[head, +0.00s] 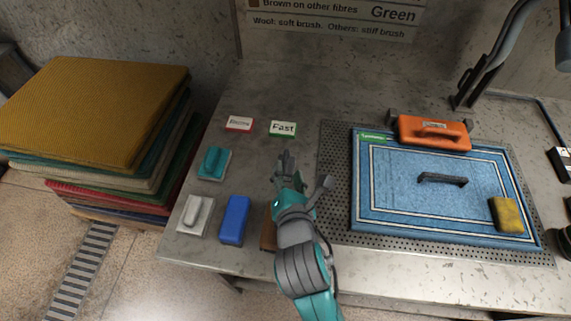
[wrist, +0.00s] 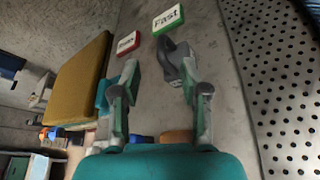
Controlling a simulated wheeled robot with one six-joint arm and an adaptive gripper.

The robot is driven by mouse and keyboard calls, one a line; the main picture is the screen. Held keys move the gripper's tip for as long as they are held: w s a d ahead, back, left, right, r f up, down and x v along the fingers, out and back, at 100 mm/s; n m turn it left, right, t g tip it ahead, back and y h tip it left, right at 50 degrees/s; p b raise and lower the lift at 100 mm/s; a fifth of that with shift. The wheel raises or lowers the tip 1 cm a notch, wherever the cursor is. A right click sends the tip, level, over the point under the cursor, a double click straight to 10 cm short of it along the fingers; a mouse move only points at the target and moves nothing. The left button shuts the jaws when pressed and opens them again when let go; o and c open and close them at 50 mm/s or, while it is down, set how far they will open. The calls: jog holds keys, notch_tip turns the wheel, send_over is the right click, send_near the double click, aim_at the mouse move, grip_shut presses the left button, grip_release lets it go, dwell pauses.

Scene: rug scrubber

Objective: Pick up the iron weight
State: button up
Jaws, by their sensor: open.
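A dark grey curved piece, which looks like the iron weight (wrist: 172,57), lies on the grey bench just below the "Fast" card in the wrist view. It is ahead of my gripper (wrist: 157,72), close to the right finger; I cannot tell whether they touch. In the head view, my gripper (head: 303,181) is low over the bench, left of the perforated mat. The dark shape at its tip (head: 286,160) mixes with the finger there, so the weight's full outline is hidden. The fingers are apart with nothing held between them.
Red-edged (head: 240,123) and green-edged "Fast" (head: 283,128) cards lie behind. A teal brush (head: 214,162), white brush (head: 196,213), blue block (head: 235,219) and half-hidden brown block (head: 268,235) are left. A blue rug (head: 400,205) with an orange tool (head: 433,131), black handle (head: 442,179) and yellow sponge (head: 507,214) lies right.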

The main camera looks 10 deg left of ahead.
aim_at(286, 159)
jog(key=shift+x, duration=2.75)
jog(key=shift+d, duration=0.15)
grip_shut()
